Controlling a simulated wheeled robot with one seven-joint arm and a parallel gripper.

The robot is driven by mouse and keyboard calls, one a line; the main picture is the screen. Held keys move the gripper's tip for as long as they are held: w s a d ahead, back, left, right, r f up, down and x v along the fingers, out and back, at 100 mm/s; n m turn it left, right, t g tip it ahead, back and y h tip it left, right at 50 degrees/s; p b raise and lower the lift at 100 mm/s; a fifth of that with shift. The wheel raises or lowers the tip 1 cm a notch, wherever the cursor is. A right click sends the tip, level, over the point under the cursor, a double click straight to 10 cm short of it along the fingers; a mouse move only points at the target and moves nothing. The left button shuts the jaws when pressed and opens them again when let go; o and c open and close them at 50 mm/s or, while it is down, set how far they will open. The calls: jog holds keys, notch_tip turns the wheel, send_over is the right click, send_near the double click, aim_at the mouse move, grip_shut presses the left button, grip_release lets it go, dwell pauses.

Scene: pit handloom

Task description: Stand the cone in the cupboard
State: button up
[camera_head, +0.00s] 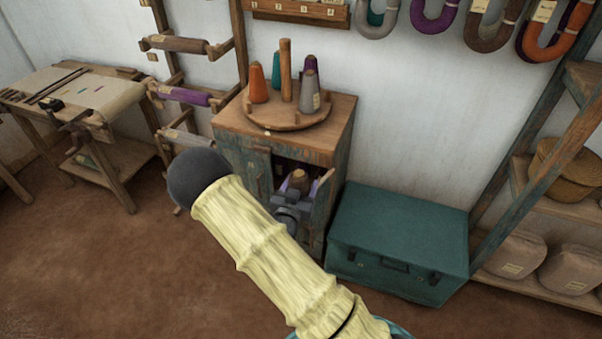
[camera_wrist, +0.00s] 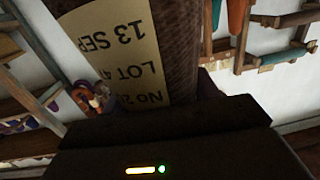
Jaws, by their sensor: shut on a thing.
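The cupboard (camera_head: 234,167) is a worn wood and green cabinet against the wall, with its front open and a dark inside. My gripper (camera_head: 294,200) is at this opening, partly hidden by my sleeved arm. It is shut on a brown cone (camera_head: 299,180), whose top shows in the opening. The cone's brown, ribbed side with a tan label fills the upper middle of the wrist view (camera_wrist: 186,45). Purple shows beside the cone, but I cannot tell what it belongs to. The cone's base is hidden, so I cannot tell whether it touches a shelf.
On the cupboard top, a round wooden stand (camera_head: 287,117) carries a post and several cones, including an orange one (camera_head: 258,84) and a grey one (camera_head: 309,93). A teal chest (camera_head: 398,238) stands close on the right. A shelf rack is farther right. Open floor lies front left.

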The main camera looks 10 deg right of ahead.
jog(key=s+f+n+y, duration=0.1)
jog(key=f, duration=0.2)
jog(key=s+f+n+t+y, duration=0.1)
jog(key=f, duration=0.2)
jog(key=s+f+n+y, duration=0.1)
jog(key=f+y, duration=0.1)
jog(key=f, duration=0.1)
jog(key=shift+s+f+t, duration=0.2)
jog(key=shift+s+t, duration=0.1)
jog(key=s+f+n+y, duration=0.3)
jog(key=s+f+y, duration=0.1)
jog(key=f, duration=0.2)
jog(key=shift+s+d+f+t, duration=0.2)
jog(key=shift+d+f+t, duration=0.1)
jog(key=shift+f, duration=0.05)
